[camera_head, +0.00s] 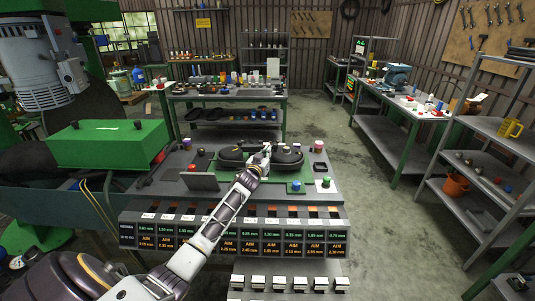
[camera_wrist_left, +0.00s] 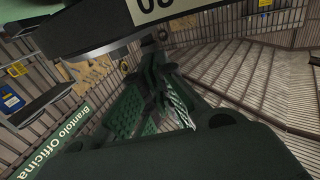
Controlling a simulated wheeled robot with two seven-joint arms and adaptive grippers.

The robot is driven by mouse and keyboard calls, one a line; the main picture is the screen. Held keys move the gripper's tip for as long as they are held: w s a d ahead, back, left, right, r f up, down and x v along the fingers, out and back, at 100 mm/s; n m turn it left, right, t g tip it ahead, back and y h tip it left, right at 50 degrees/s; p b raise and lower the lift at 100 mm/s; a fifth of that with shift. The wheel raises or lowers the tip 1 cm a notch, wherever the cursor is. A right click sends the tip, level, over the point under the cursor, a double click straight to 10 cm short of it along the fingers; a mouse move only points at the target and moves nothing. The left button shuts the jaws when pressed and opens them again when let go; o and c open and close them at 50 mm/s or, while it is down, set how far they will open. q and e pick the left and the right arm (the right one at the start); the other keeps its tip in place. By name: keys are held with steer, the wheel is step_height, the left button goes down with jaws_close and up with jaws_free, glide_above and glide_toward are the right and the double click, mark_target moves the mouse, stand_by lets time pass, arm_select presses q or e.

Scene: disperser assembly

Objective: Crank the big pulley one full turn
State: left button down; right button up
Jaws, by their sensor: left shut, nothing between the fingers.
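Two dark rounded shapes, one on the left (camera_head: 230,158) and one on the right (camera_head: 289,158), sit on a green base on the workbench in the head view. They look like pulley parts, but I cannot tell which is the big pulley. My left gripper (camera_head: 265,153) is between them, by the inner edge of the right one. It is shut with nothing in it. Whether it touches a pulley or a crank handle is too small to tell. My right gripper is not in view.
A green box (camera_head: 105,146) stands at left, shelves (camera_head: 485,160) at right. Floor at right is clear.

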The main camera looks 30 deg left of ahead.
arm_select(q)
steer(key=shift+s+f, duration=0.3)
steer(key=v, duration=0.8)
steer(key=shift+s+a+r+b, duration=0.15)
steer(key=shift+s+a+b, duration=0.1)
steer(key=shift+s+b, duration=0.15)
stand_by(0.8)
